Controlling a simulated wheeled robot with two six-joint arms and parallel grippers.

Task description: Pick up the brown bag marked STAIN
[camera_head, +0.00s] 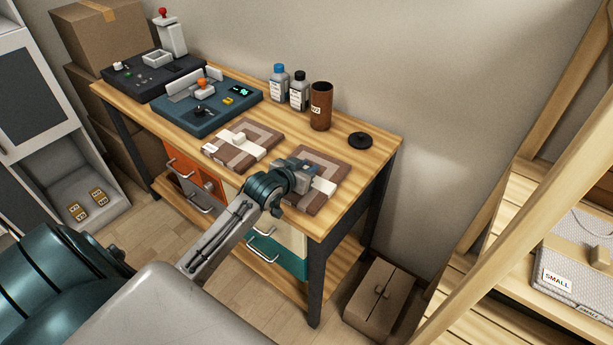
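Two flat brown packages lie on the wooden workbench (225,84). The left package (262,132) has a pale frame, a white block on it and a small white tag at its left corner. The right package (325,158) has a similar frame and a white band. I cannot read STAIN on either. My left gripper (309,172) is over the right package, with the wrist hiding its near left part. The fingers are too small and covered to tell whether they are open, or whether they touch it. My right gripper is not in view.
Behind the packages stand a blue-capped bottle (279,83), a black-capped bottle (299,91) and a brown cylinder (320,107). A black disc (360,140) lies near the right edge. A teal press unit (215,115) sits left. Wooden shelving (500,220) stands right.

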